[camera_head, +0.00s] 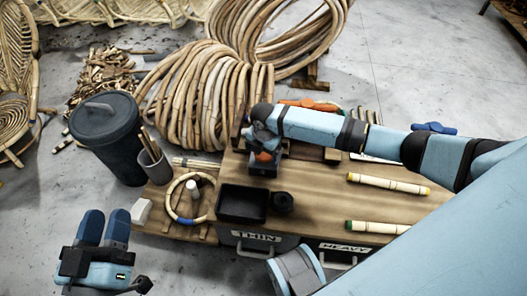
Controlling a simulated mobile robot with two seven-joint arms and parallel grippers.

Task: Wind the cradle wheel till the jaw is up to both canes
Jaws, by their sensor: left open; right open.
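My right gripper (262,146) is open at the back left of the wooden bench, pointing down at a small device with an orange part (264,157). My wrist covers much of it, so I cannot tell the wheel or jaw, nor whether my fingers touch it. A pale cane piece with yellow ends (388,183) lies on the bench at the right. Another cane piece with a green end (377,227) lies nearer the front. I cannot tell whether these are the task's canes. My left gripper (104,226) is open and empty at the lower left, away from the bench.
A black tray (242,204) and a dark round pot (283,202) stand at the bench's front left. A cane ring (183,199) lies on a lower board. A dark lidded bin (108,138) stands left. Coiled rattan (205,95) lies behind. The bench (325,200) is clear mid-front.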

